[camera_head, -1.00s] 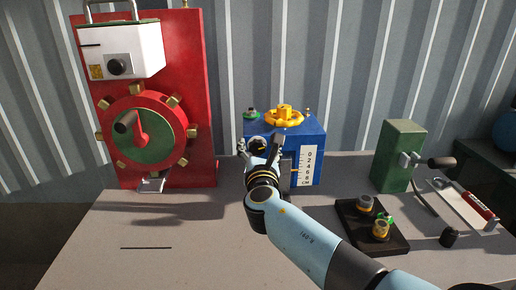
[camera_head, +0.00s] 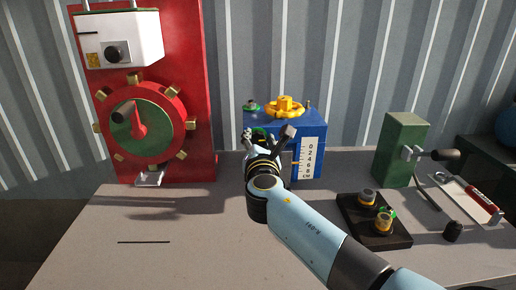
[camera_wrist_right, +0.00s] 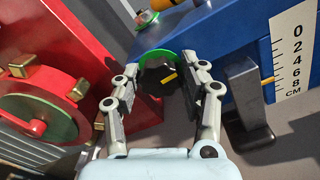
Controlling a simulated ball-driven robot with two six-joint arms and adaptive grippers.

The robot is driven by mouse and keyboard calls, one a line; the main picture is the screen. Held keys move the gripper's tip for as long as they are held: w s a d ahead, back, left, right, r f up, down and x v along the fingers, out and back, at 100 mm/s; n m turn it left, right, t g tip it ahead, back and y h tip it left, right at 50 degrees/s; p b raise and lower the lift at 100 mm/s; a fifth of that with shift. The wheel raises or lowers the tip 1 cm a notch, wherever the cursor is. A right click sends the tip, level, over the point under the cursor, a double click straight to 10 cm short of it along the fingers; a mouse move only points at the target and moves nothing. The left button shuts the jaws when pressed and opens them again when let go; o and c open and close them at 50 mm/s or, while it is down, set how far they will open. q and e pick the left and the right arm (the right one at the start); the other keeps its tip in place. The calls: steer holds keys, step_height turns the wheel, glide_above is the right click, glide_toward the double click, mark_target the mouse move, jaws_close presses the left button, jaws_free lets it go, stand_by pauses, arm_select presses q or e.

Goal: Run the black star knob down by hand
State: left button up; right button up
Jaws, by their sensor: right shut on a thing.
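The black star knob (camera_wrist_right: 158,80) shows in the right wrist view as a dark round shape with a yellow mark, a green ring arching behind it. It is at the front of the blue box (camera_head: 316,134), beside the white scale (camera_head: 309,158). My right gripper (camera_wrist_right: 162,84) has a finger on each side of the knob and is shut on it. In the head view my right gripper (camera_head: 268,134) covers most of the knob, and part of the green ring shows between the fingers. My left gripper is in neither view.
A yellow handwheel (camera_head: 285,106) tops the blue box. A red machine (camera_head: 190,60) stands left. To the right are a black tray (camera_head: 384,240) with small fittings, a green block (camera_head: 402,140) with a crank, and a clipboard (camera_head: 465,198). The front-left bench is clear.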

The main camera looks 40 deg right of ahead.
steer(key=shift+m, duration=0.5)
steer(key=o, duration=1.2)
steer(key=v, duration=0.7)
steer(key=shift+s+a, duration=0.1)
steer(key=shift+s, duration=0.15)
step_height(320, 180, up, 10)
